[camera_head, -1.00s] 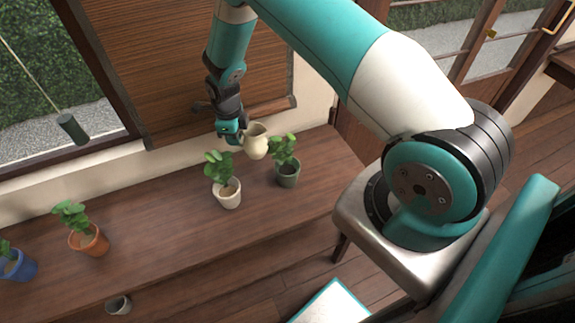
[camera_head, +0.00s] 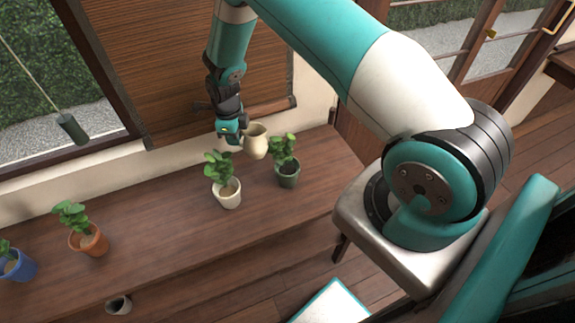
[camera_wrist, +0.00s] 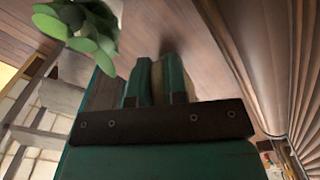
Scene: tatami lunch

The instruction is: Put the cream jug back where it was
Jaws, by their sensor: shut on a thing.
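The cream jug (camera_head: 256,142) is a small rounded pitcher, held in the air above the back of the wooden shelf (camera_head: 165,220). My gripper (camera_head: 236,135) comes from its left side and is shut on it, apparently at the handle. In the wrist view my gripper's teal fingers (camera_wrist: 158,82) are close together with a thin cream strip between them; most of the jug is hidden there. The jug looks upright in the head view. Its exact height above the shelf is hard to tell.
A plant in a white pot (camera_head: 228,192) stands in front of the jug, and one in a dark green pot (camera_head: 287,172) to its right. An orange pot (camera_head: 90,241) and a blue pot (camera_head: 18,265) stand far left. A small cup (camera_head: 118,305) lies below the front edge. The shelf's left middle is clear.

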